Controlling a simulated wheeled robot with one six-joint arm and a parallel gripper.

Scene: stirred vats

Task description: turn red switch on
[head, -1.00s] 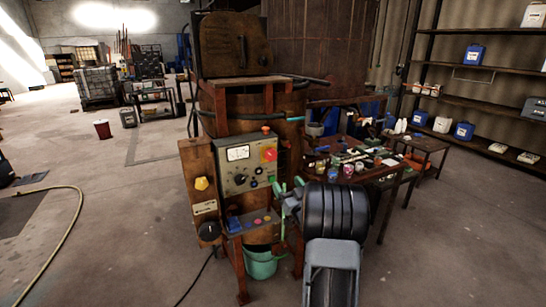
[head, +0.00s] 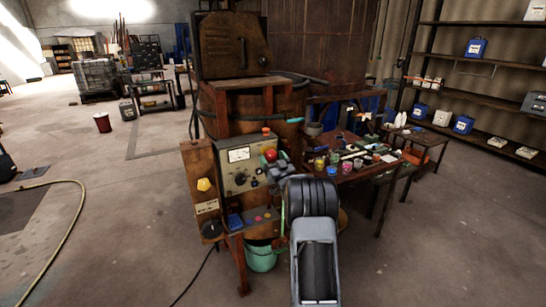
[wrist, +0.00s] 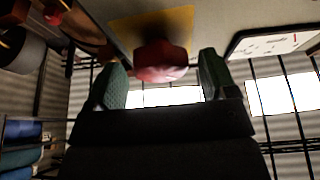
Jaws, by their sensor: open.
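The red switch (head: 270,155) is on the upper right of the grey control panel (head: 236,178). In the wrist view the red switch (wrist: 160,62) sits on a yellow plate (wrist: 180,24), between the two green fingers of my gripper (wrist: 162,84). The fingers stand apart on either side of it; I cannot tell whether either one touches it. In the head view my gripper (head: 275,170) is right at the switch, and my wrist and arm hide the panel's lower right edge.
A yellow knob (head: 204,184) is on the box left of the panel. A table with jars and tools (head: 345,158) stands close on the right. A green bucket (head: 261,257) is below. The floor at left is mostly clear.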

